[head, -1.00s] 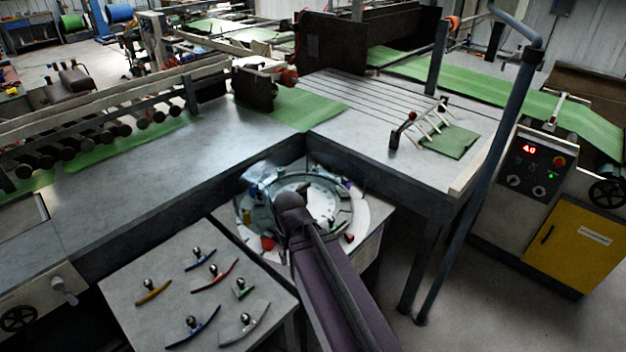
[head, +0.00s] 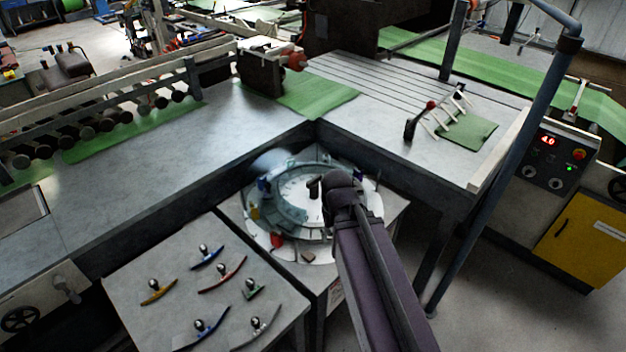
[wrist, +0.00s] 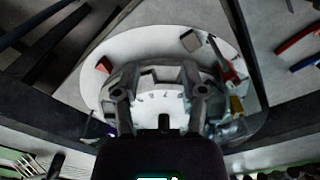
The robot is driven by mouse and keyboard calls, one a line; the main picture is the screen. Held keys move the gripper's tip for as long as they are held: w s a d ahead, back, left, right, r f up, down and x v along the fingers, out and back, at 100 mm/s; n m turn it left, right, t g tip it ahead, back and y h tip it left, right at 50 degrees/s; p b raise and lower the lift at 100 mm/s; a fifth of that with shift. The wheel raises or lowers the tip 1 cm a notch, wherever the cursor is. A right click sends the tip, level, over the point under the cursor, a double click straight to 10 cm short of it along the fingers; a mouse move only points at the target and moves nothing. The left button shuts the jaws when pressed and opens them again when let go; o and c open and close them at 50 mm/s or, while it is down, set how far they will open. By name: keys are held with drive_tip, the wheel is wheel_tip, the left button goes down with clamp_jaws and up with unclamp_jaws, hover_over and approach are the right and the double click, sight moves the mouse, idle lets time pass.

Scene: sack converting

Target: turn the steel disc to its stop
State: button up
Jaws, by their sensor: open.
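The steel disc (head: 293,250) is a pale round plate on a stand in the corner between the two tables. It carries a raised grey ring and several coloured blocks around its edge. My arm covers its right front part in the head view. In the wrist view the disc (wrist: 140,45) lies beyond my gripper (wrist: 160,86), whose two fingers are spread apart over the ring with nothing between them but the marked pale centre. I cannot tell whether the fingers touch the ring. The stop cannot be made out.
A side table (head: 140,262) at front left holds several curved coloured pieces with knobs. Long steel tables (head: 150,165) border the disc behind and at left. A blue post (head: 500,170) and a control box (head: 545,170) stand at right. Some floor is clear at right.

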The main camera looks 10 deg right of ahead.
wheel_tip(320, 180, up, 9)
drive_tip(key=m+p, duration=0.9)
drive_tip(key=m, duration=0.2)
hover_over(312, 179)
drive_tip(key=shift+f, duration=0.2)
drive_tip(key=shift+f+b, duration=0.2)
drive_tip(key=shift+b, duration=0.2)
wheel_tip(312, 179, down, 13)
drive_tip(key=b, duration=1.3)
drive_tip(key=shift+f, duration=0.2)
